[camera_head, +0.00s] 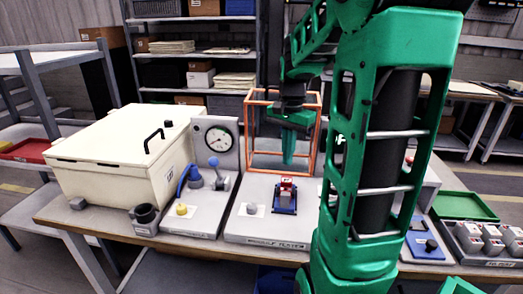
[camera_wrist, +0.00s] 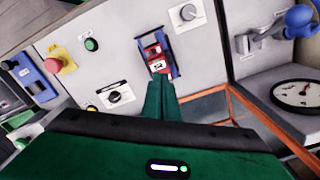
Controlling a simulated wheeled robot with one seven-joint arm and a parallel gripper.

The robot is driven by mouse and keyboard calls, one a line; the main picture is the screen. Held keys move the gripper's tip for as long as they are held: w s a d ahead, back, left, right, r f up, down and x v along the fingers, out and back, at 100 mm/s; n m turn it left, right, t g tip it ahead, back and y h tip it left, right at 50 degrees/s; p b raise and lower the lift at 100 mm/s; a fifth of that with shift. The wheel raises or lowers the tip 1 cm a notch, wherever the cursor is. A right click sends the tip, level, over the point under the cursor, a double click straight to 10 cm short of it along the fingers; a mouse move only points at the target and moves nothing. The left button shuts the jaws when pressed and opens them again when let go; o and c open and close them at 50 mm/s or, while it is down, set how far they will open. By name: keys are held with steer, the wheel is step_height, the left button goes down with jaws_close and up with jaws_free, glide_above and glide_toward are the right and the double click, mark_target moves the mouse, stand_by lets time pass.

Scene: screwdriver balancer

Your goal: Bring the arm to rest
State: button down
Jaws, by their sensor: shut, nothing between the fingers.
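My gripper (camera_head: 288,160) hangs pointing down in the head view, in line with the orange frame on the bench. Its green fingers are together with nothing between them. In the wrist view the shut fingertips (camera_wrist: 160,84) show at the centre, just below a red and white block in the picture. My green arm stands large at centre right in the head view and hides part of the bench.
The red and white block (camera_head: 286,188) sits in a blue holder (camera_head: 285,205) on the tester panel. An orange open frame (camera_head: 249,135) stands behind. A cream lidded box (camera_head: 110,170), round gauge (camera_head: 219,140) and green tray (camera_head: 464,207) flank it.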

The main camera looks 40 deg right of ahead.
steer(key=shift+s+a, duration=0.1)
steer(key=s+a+f+n, duration=0.2)
steer(key=s+a+n, duration=0.2)
steer(key=s, duration=0.5)
steer(key=s+a+f+n, duration=0.1)
steer(key=s+a+n, duration=0.4)
steer(key=s+a, duration=0.2)
steer(key=shift+s+f, duration=0.4)
steer(key=shift+s, duration=0.45)
steer(key=shift+w+f, duration=0.25)
steer(key=shift+w, duration=0.35)
